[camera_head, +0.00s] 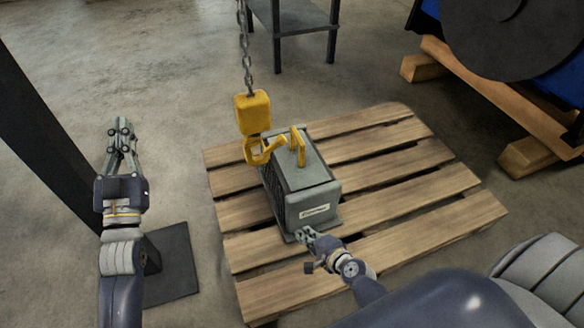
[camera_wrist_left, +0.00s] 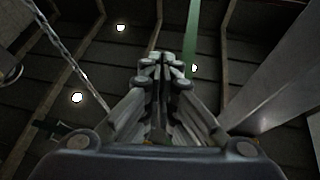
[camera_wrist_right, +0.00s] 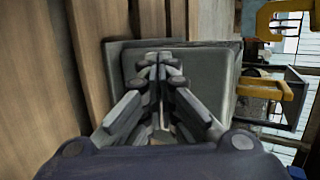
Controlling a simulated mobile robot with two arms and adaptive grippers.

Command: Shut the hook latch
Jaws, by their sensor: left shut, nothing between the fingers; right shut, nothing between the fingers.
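The yellow hook (camera_head: 254,155) hangs below a yellow block (camera_head: 252,113) on a chain, at the left edge of the grey box (camera_head: 314,200). A yellow bar (camera_head: 274,145) slants from the hook towards the box's yellow lifting eye (camera_head: 300,146); whether it is the latch is too small to tell. In the right wrist view the hook (camera_wrist_right: 275,18) is at the upper right, beside the eye (camera_wrist_right: 262,88). My left gripper (camera_head: 122,122) is shut and empty, pointing up, left of the hook. My right gripper (camera_head: 303,233) is shut and empty at the box's near lower edge.
The box stands on a wooden pallet (camera_head: 395,170). The chain (camera_head: 245,45) rises above the hook. A dark post (camera_head: 50,130) stands at the left with its base plate (camera_head: 172,265). A grey table (camera_head: 300,15) is behind. Floor between left gripper and pallet is clear.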

